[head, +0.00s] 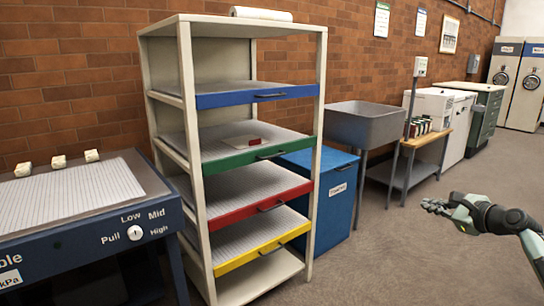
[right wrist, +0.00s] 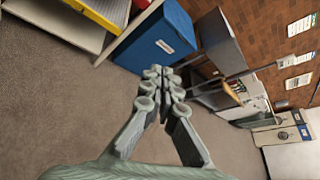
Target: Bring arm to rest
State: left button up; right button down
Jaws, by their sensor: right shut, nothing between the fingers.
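My right gripper (head: 437,206) is at the right of the head view, held in the air over open floor, with its arm coming in from the right edge. Its fingers are closed together and empty; they also show in the middle of the right wrist view (right wrist: 163,85). It touches nothing. My left gripper and left arm are not in the head view.
A cream rack (head: 313,140) with colour-fronted shelves stands mid-left, a small red item (head: 255,141) on the green one. A table with a control knob (head: 80,235) is at left. A blue bin (head: 335,200), grey sink (head: 365,125) and wooden bench (head: 428,139) line the wall. The right floor (head: 400,260) is clear.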

jog(key=s+f+n+g+h, duration=0.25)
jog(key=s+f+n, duration=0.55)
jog(key=f, duration=0.5)
jog(key=s+f+n+g+h, duration=0.2)
jog(key=s+f+n+g, duration=0.3)
jog(key=s+f, duration=0.7)
jog(key=s+d+f+n+g+h, duration=0.1)
jog(key=s+f+n+h, duration=0.1)
jog(key=s+f+n, duration=0.75)
jog(key=s+d+f+n+g+h, duration=0.15)
jog(key=s+f+n, duration=0.25)
jog(key=s+n, duration=0.55)
jog(key=s+a+f+m+y, duration=0.1)
jog(key=s+a+f+m, duration=0.1)
jog(key=a, duration=0.7)
jog(key=s+a+f+m+y, duration=0.2)
jog(key=s+a+m, duration=0.1)
jog(key=a, duration=0.6)
jog(key=shift+a+f+g, duration=0.35)
jog(key=shift+a+g, duration=0.05)
